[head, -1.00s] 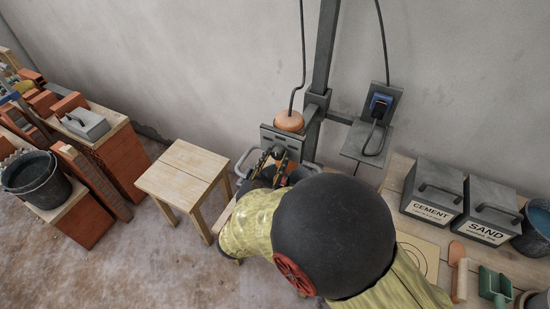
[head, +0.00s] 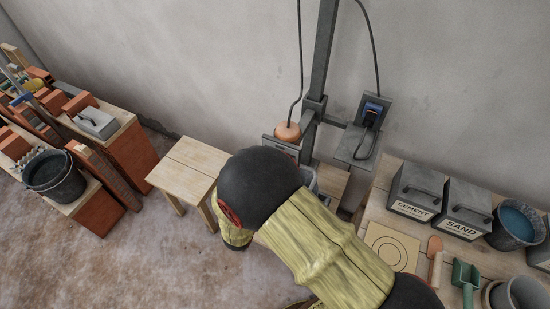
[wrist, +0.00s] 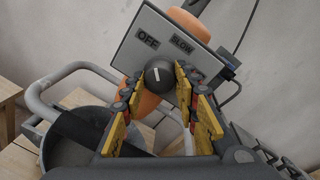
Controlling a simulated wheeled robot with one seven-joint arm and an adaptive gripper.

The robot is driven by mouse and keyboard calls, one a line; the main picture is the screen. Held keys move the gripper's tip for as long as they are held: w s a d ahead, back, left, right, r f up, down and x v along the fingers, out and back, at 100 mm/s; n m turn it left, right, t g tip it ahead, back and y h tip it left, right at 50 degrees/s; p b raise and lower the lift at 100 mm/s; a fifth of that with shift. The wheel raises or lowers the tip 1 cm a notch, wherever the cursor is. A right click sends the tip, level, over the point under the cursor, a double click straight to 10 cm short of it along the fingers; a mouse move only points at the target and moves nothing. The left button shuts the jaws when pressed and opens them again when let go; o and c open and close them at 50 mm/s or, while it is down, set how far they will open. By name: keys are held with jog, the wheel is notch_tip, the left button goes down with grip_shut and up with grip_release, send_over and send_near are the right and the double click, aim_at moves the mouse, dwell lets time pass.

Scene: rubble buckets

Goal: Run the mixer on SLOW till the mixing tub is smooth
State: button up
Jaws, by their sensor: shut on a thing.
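The mixer's orange motor housing (head: 288,132) hangs on a dark post; in the wrist view it shows behind the grey control panel (wrist: 135,50). The panel reads OFF and SLOW; a further label at right is hidden by a finger. My gripper (wrist: 160,82) is shut on the black knob (wrist: 158,76), one yellow-padded finger at each side. The knob's white mark points up the panel, roughly between OFF and SLOW; its exact setting is unclear. The mixing tub (wrist: 62,150) is below left, partly hidden, and its mix cannot be judged. My arm hides the gripper in the head view.
A wooden stool (head: 187,165) stands left of the mixer. Brick stacks with a black bucket (head: 55,178) are at far left. At right, a bench holds the CEMENT box (head: 413,190), the SAND box (head: 465,208), a water bucket (head: 515,225) and hand tools. A plug and cable (head: 372,112) hang beside the post.

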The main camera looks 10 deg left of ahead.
jog(key=shift+r+n+p, duration=0.1)
jog(key=shift+n+p, duration=0.7)
jog(key=shift+p, duration=0.05)
jog(key=o, duration=1)
jog(key=shift+o, duration=0.8)
jog(key=shift+s+a, duration=0.1)
jog(key=v, duration=1.1)
jog(key=shift+s, duration=0.4)
jog(key=shift+a, duration=0.1)
